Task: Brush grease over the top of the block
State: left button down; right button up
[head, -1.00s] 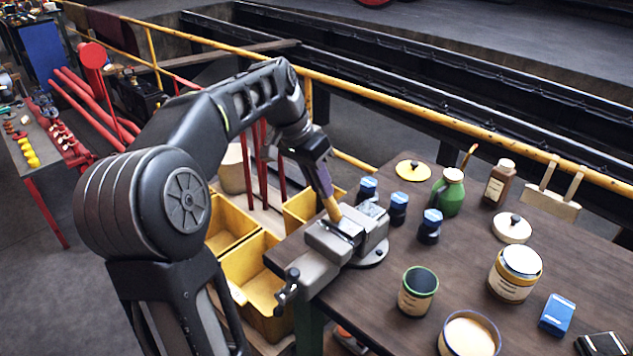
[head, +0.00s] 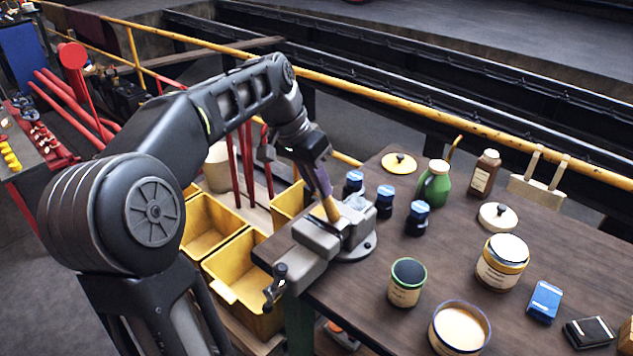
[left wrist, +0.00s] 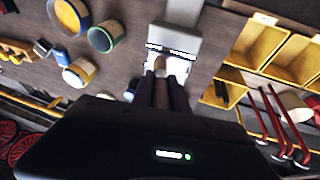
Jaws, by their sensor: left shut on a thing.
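My left gripper (head: 322,188) is shut on a brush with a wooden-coloured handle (head: 331,209), held tilted above the grey vise (head: 325,240) at the table's left corner. The brush's lower end is at the vise jaws, where a pale block top (head: 345,227) shows in part. I cannot tell whether the bristles touch it. In the left wrist view the gripper (left wrist: 161,82) points at the vise (left wrist: 175,40), with the brush end (left wrist: 160,64) between the bright jaws. An open tin with a green rim (head: 407,282) and one with pale contents (head: 460,328) stand on the table. My right gripper is not in view.
Blue-capped jars (head: 385,202) stand close behind the vise. A green bottle (head: 434,184), a brown bottle (head: 484,173), a labelled tin (head: 502,262) and a blue box (head: 544,301) are on the table (head: 445,240). Yellow bins (head: 240,283) sit left of the vise. A yellow rail runs behind.

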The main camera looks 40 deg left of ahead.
pick_arm(q)
jog(key=d+b, duration=0.1)
jog(key=d, duration=0.2)
jog(key=shift+d, duration=0.15)
dwell(0.4)
notch_tip(320, 180, up, 6)
jog(key=p, duration=0.5)
jog(key=shift+r, duration=0.1)
notch_tip(320, 180, up, 3)
jog(key=shift+f+p, duration=0.1)
jog(key=shift+p, duration=0.3)
dwell(0.9)
